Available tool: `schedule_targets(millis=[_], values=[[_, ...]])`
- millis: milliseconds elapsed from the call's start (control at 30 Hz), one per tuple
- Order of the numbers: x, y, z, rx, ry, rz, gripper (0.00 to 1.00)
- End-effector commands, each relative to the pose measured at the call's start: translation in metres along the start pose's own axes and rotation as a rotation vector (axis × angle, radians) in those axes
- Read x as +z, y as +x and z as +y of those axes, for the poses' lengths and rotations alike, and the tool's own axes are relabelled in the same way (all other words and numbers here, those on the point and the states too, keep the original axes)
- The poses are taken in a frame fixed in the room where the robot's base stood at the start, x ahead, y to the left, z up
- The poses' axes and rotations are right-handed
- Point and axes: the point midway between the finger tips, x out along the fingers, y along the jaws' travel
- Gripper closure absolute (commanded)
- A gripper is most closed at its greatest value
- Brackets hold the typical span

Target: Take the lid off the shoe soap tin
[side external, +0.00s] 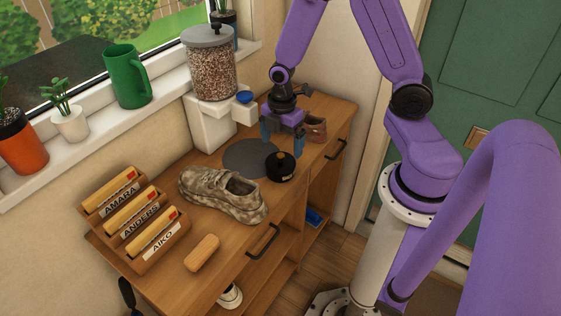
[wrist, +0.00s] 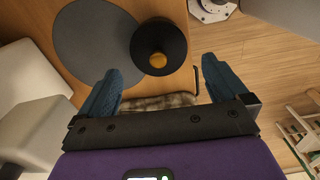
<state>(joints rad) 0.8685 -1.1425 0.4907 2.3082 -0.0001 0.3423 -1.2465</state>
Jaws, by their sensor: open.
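My gripper (side external: 283,141) is open and empty, pointing down just above and behind the tin. In the wrist view my blue fingers (wrist: 160,72) are spread wide, with the tin lying ahead of the gap between them, apart from both.
A brown shoe (side external: 317,129) sits behind my gripper. A white dispenser (side external: 211,125) stands at the wall side.

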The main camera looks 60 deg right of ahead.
Motion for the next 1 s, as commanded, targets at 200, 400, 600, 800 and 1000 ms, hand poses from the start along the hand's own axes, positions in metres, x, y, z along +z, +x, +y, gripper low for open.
schedule_targets(millis=[200, 400, 600, 800, 1000], values=[[0.000, 0.014, 0.001, -0.003, 0.001, -0.001, 0.00], [-0.002, 0.037, 0.002, -0.004, 0.001, -0.001, 0.00], [-0.002, 0.051, 0.003, -0.001, 0.001, 0.000, 0.00], [-0.003, 0.053, 0.003, 0.000, 0.001, 0.001, 0.00], [-0.003, 0.052, 0.003, 0.000, 0.000, 0.001, 0.39]])
